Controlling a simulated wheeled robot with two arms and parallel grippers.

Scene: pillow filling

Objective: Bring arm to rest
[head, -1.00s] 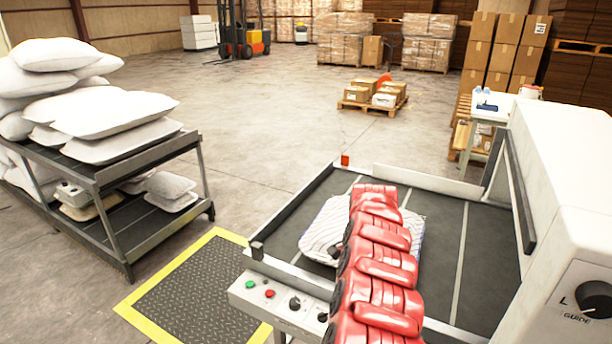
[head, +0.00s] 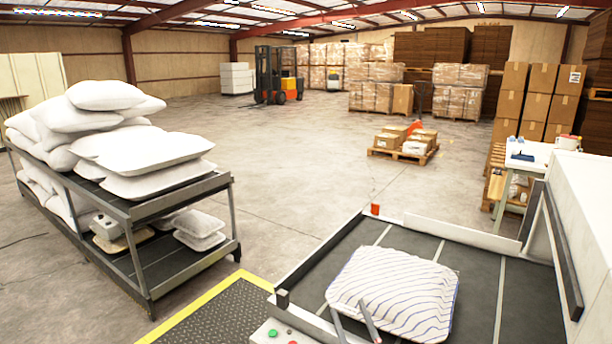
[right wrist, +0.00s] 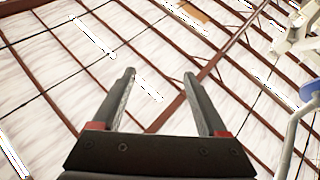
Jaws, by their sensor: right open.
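My right gripper (head: 348,304) shows at the bottom edge of the head view as two grey fingers held apart, in front of the striped pillow. In the right wrist view the same gripper (right wrist: 159,73) is open and empty, its fingers pointing up toward the roof. The white pillow with blue stripes (head: 395,290) lies on the dark bed (head: 485,285) of the machine. Whether the fingers touch it I cannot tell. The rest of my right arm is hidden below the head view. My left gripper is not in view.
A two-level rack (head: 150,205) piled with white pillows (head: 145,150) stands at the left. The white machine housing (head: 580,235) closes the right side. A control panel (head: 275,330) is at the bottom. A small table (head: 530,160) stands behind. The floor (head: 300,190) between is clear.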

